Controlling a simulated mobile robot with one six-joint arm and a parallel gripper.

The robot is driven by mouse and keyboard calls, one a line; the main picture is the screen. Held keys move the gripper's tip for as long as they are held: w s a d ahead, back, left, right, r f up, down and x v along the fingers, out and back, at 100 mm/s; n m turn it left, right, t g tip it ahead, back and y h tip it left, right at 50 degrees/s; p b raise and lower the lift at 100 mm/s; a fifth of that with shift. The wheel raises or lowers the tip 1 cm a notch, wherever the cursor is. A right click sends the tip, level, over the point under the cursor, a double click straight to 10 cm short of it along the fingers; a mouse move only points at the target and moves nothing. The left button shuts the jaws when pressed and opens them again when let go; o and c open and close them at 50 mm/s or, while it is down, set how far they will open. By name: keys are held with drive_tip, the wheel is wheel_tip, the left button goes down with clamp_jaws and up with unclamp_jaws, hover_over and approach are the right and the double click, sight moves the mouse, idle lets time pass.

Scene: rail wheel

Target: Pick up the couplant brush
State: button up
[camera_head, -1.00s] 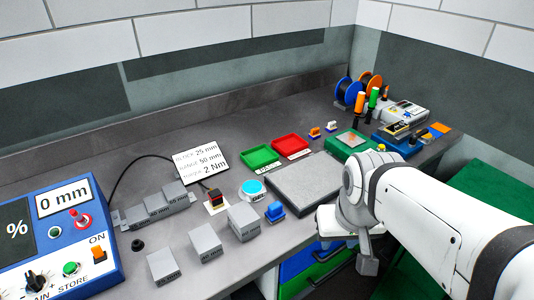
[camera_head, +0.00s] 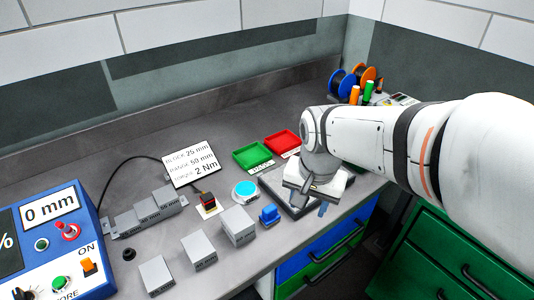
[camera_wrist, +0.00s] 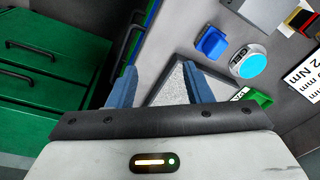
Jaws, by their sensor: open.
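A small blue block-like piece (camera_head: 269,214) stands near the bench's front edge, beside the round cyan-topped gel pot (camera_head: 245,190). It may be the couplant brush, but I cannot make out bristles. It also shows in the wrist view (camera_wrist: 211,43), ahead and to the right of my fingers, with the gel pot (camera_wrist: 249,62) beside it. My gripper (camera_wrist: 162,80) is open and empty, its two blue fingers apart. In the head view my gripper (camera_head: 316,203) hangs over the grey plate (camera_head: 271,181), right of the blue piece and not touching it.
Several grey step blocks (camera_head: 238,225) stand left of the blue piece. A green tray (camera_head: 253,154) and a red tray (camera_head: 282,143) lie behind the plate. Drawers (camera_head: 330,245) are below the bench edge, and a green cabinet (camera_wrist: 50,85) stands beside it.

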sight(270, 208)
drive_tip(key=w+a+m, duration=0.2)
drive_tip(key=w+a+m+g+p, duration=0.1)
drive_tip(key=w+a+m, duration=0.1)
drive_tip(key=a, duration=0.1)
drive_tip(key=w+a+f+m, duration=0.1)
drive_tip(key=w+a, duration=0.1)
drive_tip(key=shift+w+a+m, duration=0.1)
drive_tip(key=shift+a+m, duration=0.2)
drive_tip(key=shift+m, duration=0.1)
drive_tip(key=shift+w+a+f+p, duration=0.15)
drive_tip(key=shift+a+p, duration=0.1)
drive_tip(key=shift+p, duration=0.05)
drive_tip(key=shift+m, duration=0.3)
wheel_tip(270, 208, down, 8)
drive_tip(key=shift+d+r+p, duration=0.1)
drive_tip(key=shift+p, duration=0.3)
clamp_jaws()
